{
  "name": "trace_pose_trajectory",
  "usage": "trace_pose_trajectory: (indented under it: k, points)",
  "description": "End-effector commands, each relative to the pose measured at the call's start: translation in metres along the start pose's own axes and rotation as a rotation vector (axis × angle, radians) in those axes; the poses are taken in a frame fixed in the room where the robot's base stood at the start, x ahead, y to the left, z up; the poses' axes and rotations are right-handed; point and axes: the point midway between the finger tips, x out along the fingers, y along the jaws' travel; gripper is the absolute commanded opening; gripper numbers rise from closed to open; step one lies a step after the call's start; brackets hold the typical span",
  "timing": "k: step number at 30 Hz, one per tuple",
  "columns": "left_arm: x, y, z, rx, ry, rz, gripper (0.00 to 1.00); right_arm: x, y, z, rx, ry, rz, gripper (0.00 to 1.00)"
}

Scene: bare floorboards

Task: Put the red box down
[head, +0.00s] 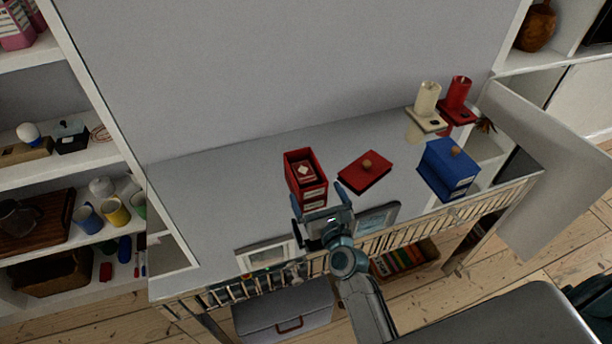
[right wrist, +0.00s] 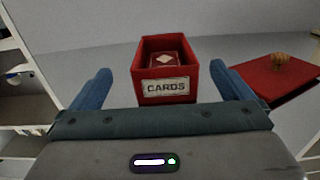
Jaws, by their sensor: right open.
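The red box (head: 307,190) stands upright and open-topped on the grey tabletop (head: 220,190). In the right wrist view the red box (right wrist: 167,87) shows a "CARDS" label on its front and a card deck with a white diamond inside. Its red lid (head: 365,172) with a wooden knob lies on the tabletop to its right; it also shows in the right wrist view (right wrist: 272,82). My right gripper (head: 320,204) is open at the near side of the red box. In the right wrist view its fingers (right wrist: 160,85) are spread either side of the box, with gaps. My left gripper is not in view.
A blue box (head: 447,173) with a wooden-knobbed lid stands to the right. Cream (head: 427,101) and red (head: 458,94) candle-like holders stand at the back right. Picture frames (head: 265,257) sit along the front edge. Shelves (head: 75,145) flank the left. The tabletop's left part is clear.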

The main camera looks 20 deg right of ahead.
Motion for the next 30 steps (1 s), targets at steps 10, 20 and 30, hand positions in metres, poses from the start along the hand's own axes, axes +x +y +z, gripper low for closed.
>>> trace_pose_trajectory:
  k: [10, 20, 30]
  points:
    - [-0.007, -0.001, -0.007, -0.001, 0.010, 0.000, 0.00, 0.038, -0.001, 0.000, -0.005, 0.001, 0.002, 1.00]
    - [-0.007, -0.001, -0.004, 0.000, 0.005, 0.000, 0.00, 0.081, -0.005, -0.003, -0.006, 0.000, 0.003, 1.00]
    - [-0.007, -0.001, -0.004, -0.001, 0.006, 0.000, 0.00, 0.086, -0.005, -0.003, -0.005, 0.001, 0.003, 0.94]
